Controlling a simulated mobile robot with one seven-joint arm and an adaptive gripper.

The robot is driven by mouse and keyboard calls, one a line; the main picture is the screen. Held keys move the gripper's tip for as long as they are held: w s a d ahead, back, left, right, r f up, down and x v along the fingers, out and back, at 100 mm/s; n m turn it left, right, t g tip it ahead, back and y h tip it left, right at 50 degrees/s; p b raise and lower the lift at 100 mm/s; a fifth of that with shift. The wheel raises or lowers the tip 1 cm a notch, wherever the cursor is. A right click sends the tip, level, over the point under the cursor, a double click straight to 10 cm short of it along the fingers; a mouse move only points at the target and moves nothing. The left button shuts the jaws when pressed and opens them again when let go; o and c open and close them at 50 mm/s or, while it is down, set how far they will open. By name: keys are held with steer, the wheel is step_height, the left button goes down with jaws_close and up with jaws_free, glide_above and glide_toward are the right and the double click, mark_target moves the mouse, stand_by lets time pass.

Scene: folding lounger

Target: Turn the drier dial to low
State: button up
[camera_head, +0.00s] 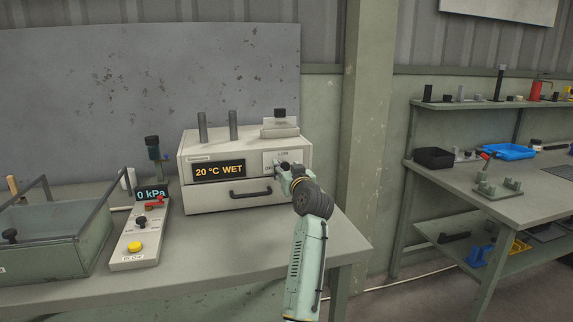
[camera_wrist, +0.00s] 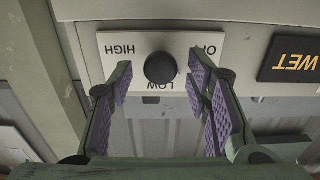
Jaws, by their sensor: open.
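The drier (camera_head: 245,165) is a pale box on the bench, with a display (camera_head: 219,170) reading "20 °C WET". Its dial (camera_wrist: 160,67) is a round black knob on a white plate (camera_wrist: 112,48) marked HIGH, OFF and LOW, seen upside down in the wrist view. No pointer mark on the knob can be made out. My gripper (camera_wrist: 160,76) is open, with its purple-padded fingertips on either side of the knob and gaps showing between pads and knob. In the head view my gripper (camera_head: 285,172) is in front of the plate and largely hides the dial.
A drawer with a black handle (camera_head: 251,193) sits below the display. Bare bench (camera_head: 230,240) lies in front.

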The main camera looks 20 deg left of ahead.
steer(key=shift+w+a, duration=0.3)
steer(key=shift+w, duration=0.05)
jaws_close()
stand_by(0.4)
